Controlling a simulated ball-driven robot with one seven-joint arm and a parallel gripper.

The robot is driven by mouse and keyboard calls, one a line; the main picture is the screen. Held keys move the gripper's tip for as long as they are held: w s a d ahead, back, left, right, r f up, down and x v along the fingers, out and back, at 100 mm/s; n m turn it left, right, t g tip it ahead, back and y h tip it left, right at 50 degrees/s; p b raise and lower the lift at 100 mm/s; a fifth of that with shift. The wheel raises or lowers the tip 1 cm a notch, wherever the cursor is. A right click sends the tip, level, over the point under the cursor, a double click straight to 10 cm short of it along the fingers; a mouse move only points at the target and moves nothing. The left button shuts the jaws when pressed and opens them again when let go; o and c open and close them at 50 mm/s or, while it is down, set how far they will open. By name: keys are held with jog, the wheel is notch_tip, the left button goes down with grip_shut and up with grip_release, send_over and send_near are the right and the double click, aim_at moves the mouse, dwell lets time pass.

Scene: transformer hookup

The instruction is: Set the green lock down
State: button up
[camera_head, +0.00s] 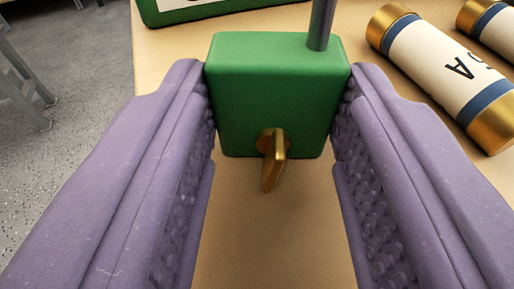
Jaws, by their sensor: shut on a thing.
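The green lock (278,90) is a block with rounded edges and a grey shackle bar (321,25) rising from its top at the right. A brass key (274,160) sticks out of its near lower face. My gripper (278,105) has two purple ridged fingers, one pressed against each side of the lock. It is shut on the lock and holds it over the tan table top (270,235). I cannot tell whether the lock's underside touches the table.
A cream cylinder with brass ends and blue bands (443,75) lies to the right, and part of a second one (490,25) shows behind it. A green-edged thing (230,8) is at the top. The table's left edge borders speckled grey floor (75,130).

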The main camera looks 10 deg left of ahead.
jog(key=shift+r, duration=0.15)
jog(key=o, duration=0.8)
jog(key=shift+f, duration=0.2)
jog(key=shift+c, duration=0.2)
jog(key=o, duration=0.4)
jog(key=shift+o, duration=0.2)
jog(key=shift+r, duration=0.25)
jog(key=p+v, duration=0.2)
jog(key=v, duration=1)
jog(key=shift+f, duration=0.15)
